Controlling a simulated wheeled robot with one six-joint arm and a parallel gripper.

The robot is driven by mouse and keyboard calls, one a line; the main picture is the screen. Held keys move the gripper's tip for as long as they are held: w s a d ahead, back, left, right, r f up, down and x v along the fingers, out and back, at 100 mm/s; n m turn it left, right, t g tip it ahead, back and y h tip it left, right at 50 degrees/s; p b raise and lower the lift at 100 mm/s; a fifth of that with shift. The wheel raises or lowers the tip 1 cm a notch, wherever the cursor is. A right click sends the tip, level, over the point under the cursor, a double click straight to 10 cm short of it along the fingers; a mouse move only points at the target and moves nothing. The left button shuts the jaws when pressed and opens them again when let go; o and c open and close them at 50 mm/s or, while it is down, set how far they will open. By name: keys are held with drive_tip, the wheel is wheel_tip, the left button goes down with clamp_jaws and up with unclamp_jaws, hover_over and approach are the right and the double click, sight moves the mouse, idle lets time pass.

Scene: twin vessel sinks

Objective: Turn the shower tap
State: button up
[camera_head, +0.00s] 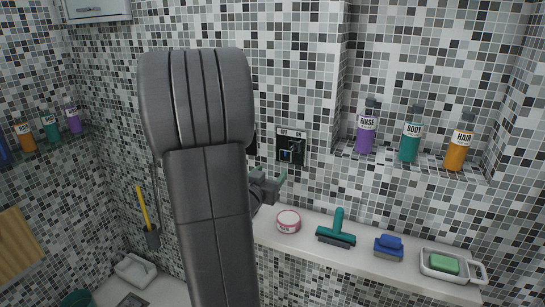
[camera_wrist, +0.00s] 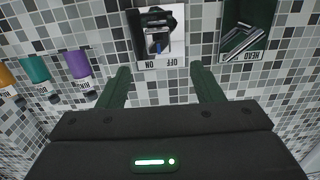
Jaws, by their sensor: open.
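The shower tap (camera_head: 291,149) is a small dark fixture on the mosaic wall, with a white OFF/ON label above it. In the wrist view the tap (camera_wrist: 158,32) appears upside down at top centre, with a dark handle and a small blue mark. My gripper (camera_head: 279,181) is just below the tap in the head view, partly hidden by my arm. In the wrist view my gripper (camera_wrist: 161,72) is open and empty. Its two green fingers are apart, one on either side of the tap's label, and no contact with the handle shows.
A ledge below holds a pink-white tin (camera_head: 288,221), a teal squeegee (camera_head: 337,230), a blue brush (camera_head: 389,247) and a soap dish (camera_head: 477,279). Bottles (camera_head: 411,135) stand in the right niche. A HEAD-labelled panel (camera_wrist: 246,30) is beside the tap. My arm hides the head view's middle.

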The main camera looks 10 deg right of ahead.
sight(285, 155)
drive_tip(key=shift+h, duration=0.3)
drive_tip(key=p+x, duration=0.2)
drive_tip(key=x, duration=1.1)
drive_tip(key=shift+w+d+r+p, duration=0.1)
drive_tip(key=shift+w+d+p, duration=0.1)
drive_tip(key=shift+w+p, duration=0.2)
drive_tip(key=shift+s, duration=0.1)
drive_tip(key=shift+c, duration=0.2)
drive_tip(key=c, duration=1)
